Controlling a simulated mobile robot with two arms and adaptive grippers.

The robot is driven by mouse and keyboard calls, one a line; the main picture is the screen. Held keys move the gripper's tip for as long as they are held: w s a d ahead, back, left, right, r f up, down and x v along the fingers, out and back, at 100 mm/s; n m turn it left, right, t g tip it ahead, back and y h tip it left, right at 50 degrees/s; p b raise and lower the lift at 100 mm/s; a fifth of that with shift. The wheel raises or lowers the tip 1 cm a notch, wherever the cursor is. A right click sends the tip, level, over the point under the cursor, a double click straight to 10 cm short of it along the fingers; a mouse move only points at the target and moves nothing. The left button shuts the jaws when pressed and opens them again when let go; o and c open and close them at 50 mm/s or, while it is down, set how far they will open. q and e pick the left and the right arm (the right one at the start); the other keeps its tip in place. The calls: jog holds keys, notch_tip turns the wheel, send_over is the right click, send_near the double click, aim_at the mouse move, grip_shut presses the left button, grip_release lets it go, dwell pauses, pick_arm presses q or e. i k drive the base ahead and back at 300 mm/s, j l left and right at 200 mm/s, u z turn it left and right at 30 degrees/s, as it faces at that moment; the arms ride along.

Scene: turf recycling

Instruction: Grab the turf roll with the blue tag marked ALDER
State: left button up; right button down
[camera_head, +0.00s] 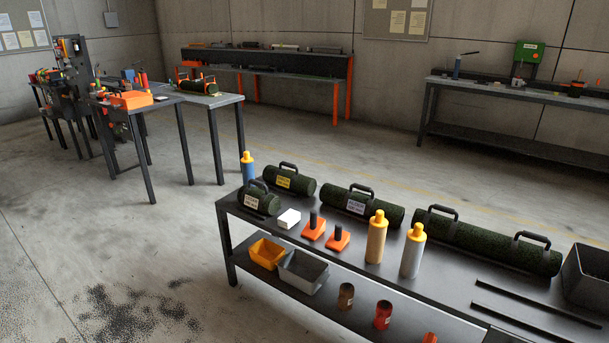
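Several dark green turf rolls with black handles lie on the near dark table (440,290). One roll (305,186) at the back left has a yellow tag. A short roll (270,207) in front of it has a whitish tag. A middle roll (388,214) has a pale, slightly bluish-lavender tag (355,207). A long roll (487,240) on the right has two handles and no visible tag. The tag writing is too small to read, so I cannot tell which says ALDER. Neither of my grippers is in view.
A dark bin (588,278) is at the right end. The floor left of the near table is clear.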

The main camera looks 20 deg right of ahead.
aim_at(360, 203)
jog(key=i+j+z, duration=0.1)
jog(key=i+z, duration=0.35)
jog(key=i+j+z, duration=0.25)
jog(key=i+z, duration=0.25)
jog(key=i+j+z, duration=0.25)
jog(key=z, duration=0.2)
jog(key=j, duration=0.1)
